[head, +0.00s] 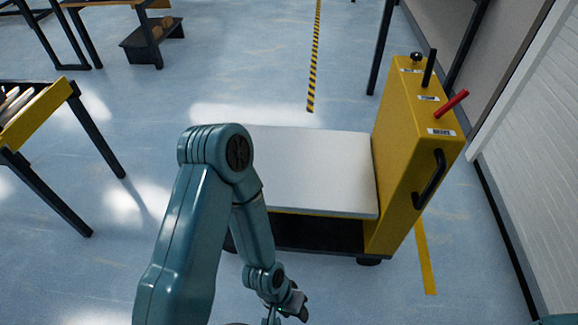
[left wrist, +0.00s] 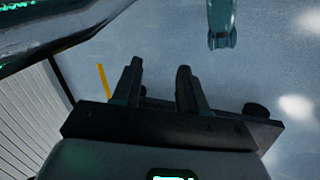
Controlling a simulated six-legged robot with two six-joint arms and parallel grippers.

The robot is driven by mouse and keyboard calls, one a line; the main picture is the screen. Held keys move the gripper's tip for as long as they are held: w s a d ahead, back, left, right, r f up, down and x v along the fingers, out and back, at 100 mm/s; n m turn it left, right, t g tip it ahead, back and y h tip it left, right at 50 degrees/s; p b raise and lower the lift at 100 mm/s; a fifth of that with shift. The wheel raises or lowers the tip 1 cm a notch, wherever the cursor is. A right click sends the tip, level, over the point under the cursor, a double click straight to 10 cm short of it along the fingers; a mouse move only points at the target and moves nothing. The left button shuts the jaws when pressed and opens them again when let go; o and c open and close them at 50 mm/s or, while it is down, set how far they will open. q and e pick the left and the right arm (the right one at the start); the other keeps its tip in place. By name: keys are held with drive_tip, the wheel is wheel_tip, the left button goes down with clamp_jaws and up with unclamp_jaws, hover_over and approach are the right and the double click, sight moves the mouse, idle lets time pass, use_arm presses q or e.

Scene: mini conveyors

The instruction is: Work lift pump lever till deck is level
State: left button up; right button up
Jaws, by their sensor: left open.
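A yellow lift cart stands ahead, right of centre in the head view, with a white deck (head: 310,170) over a black base. Its yellow column (head: 398,150) carries a black lever (head: 430,68) standing nearly upright, a red lever (head: 452,103) tilted to the right, and a round dark knob (head: 416,57). I cannot read their labels, so which one is the pump lever is unclear. The deck looks flat and empty. My left gripper (head: 292,303) is low in front of the cart, apart from the levers; the left wrist view shows its fingers (left wrist: 160,68) spread and empty. My right gripper is not visible.
A black handle (head: 430,180) sits on the column's side. A roller conveyor (head: 40,128) stands at the left, and a ribbed white wall (head: 535,150) is at the right. Striped tape (head: 315,60) marks the floor behind the cart. Floor between conveyor and cart is clear.

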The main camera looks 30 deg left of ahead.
use_arm(q)
drive_tip(key=shift+r, duration=0.1)
drive_tip(key=c, duration=0.5)
drive_tip(key=shift+w+r+p, duration=0.1)
drive_tip(key=shift+r+p, duration=0.25)
drive_tip(key=shift+p, duration=0.15)
clamp_jaws()
wheel_tip(320, 180, up, 17)
drive_tip(key=p, duration=1.7)
drive_tip(key=shift+a, duration=0.2)
